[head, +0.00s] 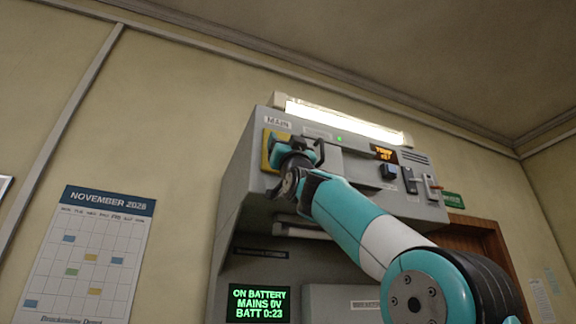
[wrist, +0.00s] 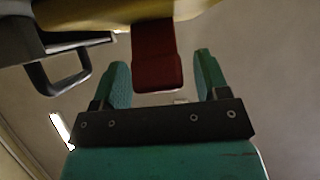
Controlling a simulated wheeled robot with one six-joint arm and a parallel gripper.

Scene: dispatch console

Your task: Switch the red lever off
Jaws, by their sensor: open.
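The red lever (wrist: 156,62) shows in the wrist view, sticking out from a yellow plate (wrist: 110,26) at the top. Its lower end lies between the two green fingers of my gripper (wrist: 163,82), with a visible gap on each side. My gripper is open and does not appear to touch the lever. In the head view my gripper (head: 303,156) is up at the left end of the wall console (head: 245,165), in front of the yellow plate (head: 268,150). The red lever is hidden there behind my gripper.
A dark handle (wrist: 68,75) stands left of the lever in the wrist view. The console also bears a lit lamp (head: 340,122), an orange display (head: 384,154) and dark switches (head: 409,180) at its right. A green-text screen (head: 258,304) is below. A calendar (head: 90,255) hangs left.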

